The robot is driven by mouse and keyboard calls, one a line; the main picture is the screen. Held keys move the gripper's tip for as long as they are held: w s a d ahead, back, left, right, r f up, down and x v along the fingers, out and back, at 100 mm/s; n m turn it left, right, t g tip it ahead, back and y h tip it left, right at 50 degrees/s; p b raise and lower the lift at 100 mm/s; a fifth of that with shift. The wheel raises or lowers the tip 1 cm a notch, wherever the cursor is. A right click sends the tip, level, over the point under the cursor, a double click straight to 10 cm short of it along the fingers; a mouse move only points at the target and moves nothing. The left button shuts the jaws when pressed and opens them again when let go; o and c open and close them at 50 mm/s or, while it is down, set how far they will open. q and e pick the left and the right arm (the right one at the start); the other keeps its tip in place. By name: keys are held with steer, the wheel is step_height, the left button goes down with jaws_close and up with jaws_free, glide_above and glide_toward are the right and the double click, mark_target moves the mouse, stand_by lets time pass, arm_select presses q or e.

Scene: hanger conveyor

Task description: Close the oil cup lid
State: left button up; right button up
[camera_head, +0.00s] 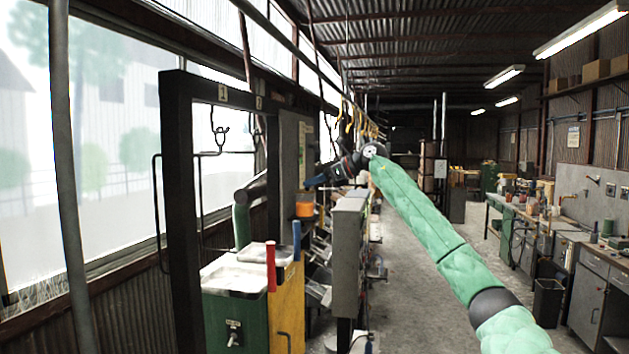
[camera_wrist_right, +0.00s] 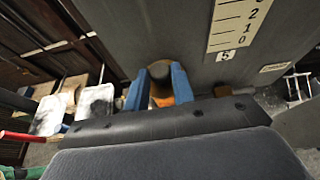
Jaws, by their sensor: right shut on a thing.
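In the head view an orange cup (camera_head: 305,209), which looks like the oil cup, sits at the side of a grey cabinet, just below my right gripper (camera_head: 309,184). In the right wrist view the two blue fingers of this gripper (camera_wrist_right: 160,88) are shut on a dark rounded piece (camera_wrist_right: 161,72), apparently the oil cup lid. Orange (camera_wrist_right: 163,101) shows between the fingers below it. The fingers hide most of the cup, so I cannot tell how far the lid is tilted.
A dark upright frame (camera_head: 181,200) stands left of the cup. A grey panel with a numbered scale (camera_wrist_right: 238,22) is close to the gripper. The aisle floor (camera_head: 415,290) is clear.

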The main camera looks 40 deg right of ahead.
stand_by(0.6)
steer(key=o, duration=1)
steer(key=shift+w+f, duration=0.1)
steer(key=shift+w, duration=0.1)
arm_select(q)
steer(key=shift+w, duration=0.1)
arm_select(e)
steer(key=shift+s, duration=0.1)
arm_select(q)
steer(key=w+d+f+b, duration=0.1)
steer(key=w+b, duration=0.3)
steer(key=w, duration=0.2)
steer(key=shift+w+f+t, duration=0.3)
steer(key=shift+w, duration=0.05)
arm_select(e)
steer(key=shift+v, duration=3.85)
arm_select(q)
steer(key=shift+d, duration=0.15)
arm_select(e)
steer(key=shift+d, duration=0.1)
